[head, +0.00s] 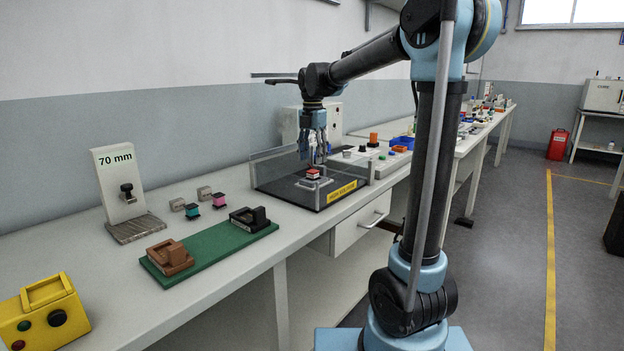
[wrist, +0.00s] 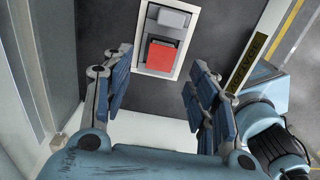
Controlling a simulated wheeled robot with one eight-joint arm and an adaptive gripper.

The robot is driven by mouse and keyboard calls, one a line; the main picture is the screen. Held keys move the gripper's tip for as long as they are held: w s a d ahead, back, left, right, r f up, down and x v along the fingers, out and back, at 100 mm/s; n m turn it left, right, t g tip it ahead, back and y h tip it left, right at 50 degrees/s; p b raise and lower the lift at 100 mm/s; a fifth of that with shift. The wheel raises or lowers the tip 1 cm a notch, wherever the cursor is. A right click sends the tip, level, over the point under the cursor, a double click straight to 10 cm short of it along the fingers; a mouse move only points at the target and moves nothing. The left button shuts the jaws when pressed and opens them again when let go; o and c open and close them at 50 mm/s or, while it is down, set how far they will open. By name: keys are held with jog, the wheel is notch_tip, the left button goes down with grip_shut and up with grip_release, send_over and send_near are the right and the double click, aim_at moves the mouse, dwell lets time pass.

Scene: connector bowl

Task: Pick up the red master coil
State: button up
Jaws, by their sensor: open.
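The red master coil (head: 313,173) is a small block with a red top. It sits on a pale plate in the black-floored tray (head: 292,192) with clear walls. In the wrist view the red coil (wrist: 161,58) lies inside a white rectangular frame (wrist: 141,62), beside a grey block (wrist: 173,18). My gripper (head: 316,160) is just above the coil in the head view. In the wrist view my gripper (wrist: 158,75) is open, with its blue fingers spread to either side and nothing between them. The coil's lower part is hard to make out.
A yellow label (head: 342,192) marks the tray's front edge. Left of the tray are a green board (head: 215,246) with brown and black fixtures, small coils, a 70 mm stand (head: 118,185) and a yellow button box (head: 42,312). Blue bins (head: 402,142) stand further along the bench.

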aim_at(313, 171)
jog(key=shift+w+d+f, duration=0.1)
jog(key=shift+f, duration=2.85)
jog(key=c, duration=1.2)
